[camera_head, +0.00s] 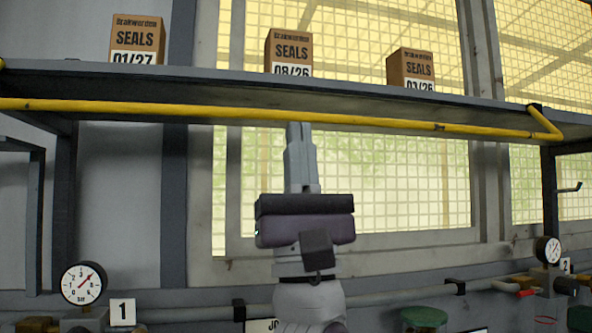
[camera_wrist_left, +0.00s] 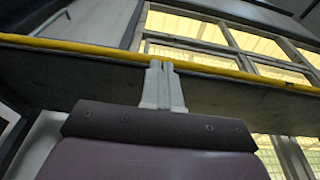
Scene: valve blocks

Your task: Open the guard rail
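The guard rail is a long yellow bar (camera_head: 380,123) along the front of the grey shelf, with a bent end at the right. It also crosses the left wrist view (camera_wrist_left: 90,47). My left gripper (camera_head: 299,126) points up below the middle of the bar. Its two pale fingers are together, with no clear gap and nothing seen between them. In the left wrist view the fingertips (camera_wrist_left: 160,64) come right up to the bar's lower edge; I cannot tell whether they touch it. My right gripper is not in view.
Three brown seal boxes stand on the shelf (camera_head: 200,76): left (camera_head: 137,38), middle (camera_head: 289,52) and right (camera_head: 410,69). Below are pressure gauges at left (camera_head: 84,283) and right (camera_head: 547,250), pipes, and a green round top (camera_head: 424,316). A window with mesh (camera_head: 400,180) is behind.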

